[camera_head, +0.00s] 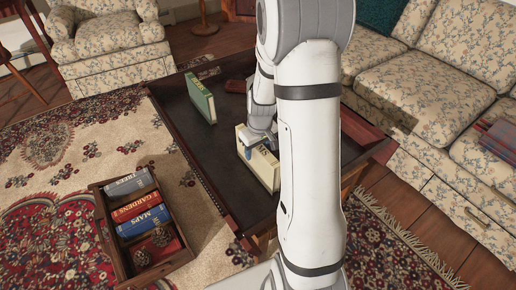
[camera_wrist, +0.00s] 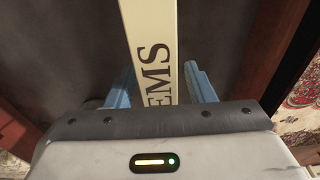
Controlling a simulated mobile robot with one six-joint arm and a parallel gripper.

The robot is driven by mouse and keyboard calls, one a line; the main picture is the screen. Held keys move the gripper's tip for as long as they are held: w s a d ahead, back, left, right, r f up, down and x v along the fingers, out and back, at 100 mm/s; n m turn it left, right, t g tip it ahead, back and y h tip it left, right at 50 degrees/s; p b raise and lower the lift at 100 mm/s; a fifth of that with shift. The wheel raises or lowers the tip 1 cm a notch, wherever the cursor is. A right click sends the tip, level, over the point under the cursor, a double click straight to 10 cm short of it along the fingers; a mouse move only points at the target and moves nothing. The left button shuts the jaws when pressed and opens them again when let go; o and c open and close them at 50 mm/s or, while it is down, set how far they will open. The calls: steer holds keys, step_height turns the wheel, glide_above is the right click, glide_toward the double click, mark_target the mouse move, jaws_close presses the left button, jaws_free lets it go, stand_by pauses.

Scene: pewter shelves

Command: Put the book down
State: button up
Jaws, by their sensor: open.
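A cream book (camera_head: 261,170) stands on the dark table top, below my gripper. Its spine (camera_wrist: 155,45) shows the letters "EMS" in the wrist view; the rest of the title is hidden by my gripper. My gripper (camera_head: 258,140) is open, with its blue fingers (camera_wrist: 162,85) on either side of the spine. The right finger stands clear of the book; the left finger looks close to it, and I cannot tell whether it touches. The dark table (camera_head: 215,150) has a raised reddish-brown rim.
A wooden crate (camera_head: 113,252) with books and pinecones sits on the rug at left. A floral sofa (camera_head: 430,90) borders the right, an armchair (camera_head: 110,45) the back.

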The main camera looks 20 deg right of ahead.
steer(key=r+p, duration=0.1)
steer(key=r, duration=0.3)
steer(key=s+r+p, duration=0.1)
steer(key=r+p, duration=0.1)
steer(key=r, duration=0.2)
steer(key=r+p, duration=0.1)
steer(key=r, duration=0.2)
steer(key=shift+s+d+r, duration=0.15)
steer(key=shift+r, duration=0.25)
steer(key=shift+s+r, duration=0.1)
steer(key=shift+r, duration=0.15)
steer(key=s+a+r+m, duration=0.1)
steer(key=s+a+r, duration=0.3)
steer(key=s, duration=0.4)
steer(key=s+a+r+m, duration=0.1)
steer(key=s+a+r, duration=0.3)
steer(key=s, duration=0.4)
steer(key=shift+s+a+r, duration=0.15)
steer(key=shift+s+a, duration=0.25)
steer(key=shift+a, duration=0.3)
